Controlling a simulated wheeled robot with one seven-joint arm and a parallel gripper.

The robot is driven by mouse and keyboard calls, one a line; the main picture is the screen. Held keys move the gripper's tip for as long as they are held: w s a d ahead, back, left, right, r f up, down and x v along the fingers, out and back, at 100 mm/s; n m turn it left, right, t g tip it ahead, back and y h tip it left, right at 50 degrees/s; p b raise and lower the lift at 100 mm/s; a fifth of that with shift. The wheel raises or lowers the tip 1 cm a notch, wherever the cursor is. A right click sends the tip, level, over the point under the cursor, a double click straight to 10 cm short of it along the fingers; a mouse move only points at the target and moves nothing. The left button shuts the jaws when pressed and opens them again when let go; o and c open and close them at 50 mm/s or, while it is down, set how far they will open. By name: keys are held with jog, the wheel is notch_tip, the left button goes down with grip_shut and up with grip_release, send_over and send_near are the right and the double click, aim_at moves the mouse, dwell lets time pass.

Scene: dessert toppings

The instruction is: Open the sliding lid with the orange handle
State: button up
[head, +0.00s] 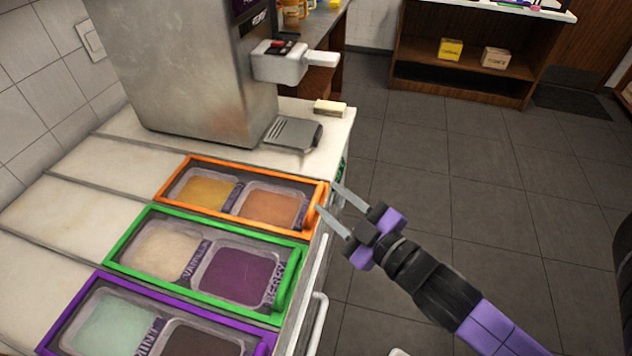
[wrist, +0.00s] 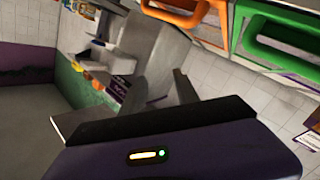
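The lid with the orange frame (head: 228,171) lies over two tubs, one yellow and one orange-brown, at the far end of the counter. Its orange handle (head: 318,203) is at the right end, by the counter's front edge; it also shows at the top of the wrist view (wrist: 182,14). The lid lines up with the green and purple ones beside it. My gripper (head: 328,198) is open, its two fingers spread at the handle in the head view. In the wrist view the fingers (wrist: 128,103) are apart with nothing between them. I cannot tell whether they touch the handle.
A green-framed lid (head: 128,235) and a purple-framed lid (head: 75,308) lie nearer on the counter. A metal dispenser (head: 190,75) stands behind the orange lid. Open tiled floor (head: 470,170) lies to the right.

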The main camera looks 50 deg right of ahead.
jog(key=w+d+r+m+g+h, duration=0.1)
jog(key=w+d+r+m+h, duration=0.2)
jog(key=d+r, duration=0.4)
jog(key=w+d+r+m+g+h, duration=0.1)
jog(key=w+d+r+h, duration=0.2)
jog(key=d+r+h, duration=0.35)
jog(key=s+d+r+m+g+h, duration=0.1)
jog(key=s+d+m+g, duration=0.1)
jog(key=d+m+g, duration=0.4)
jog(key=s+d+r+m+g+h, duration=0.1)
jog(key=s+d+r+m+g, duration=0.2)
jog(key=d, duration=0.4)
jog(key=m+g+y, duration=0.3)
jog(key=m+y, duration=0.2)
jog(key=y, duration=1.2)
send_near(315, 200)
jog(key=a, duration=0.1)
jog(key=x, duration=0.8)
jog(key=shift+s+f, duration=0.15)
jog(key=shift+f, duration=0.05)
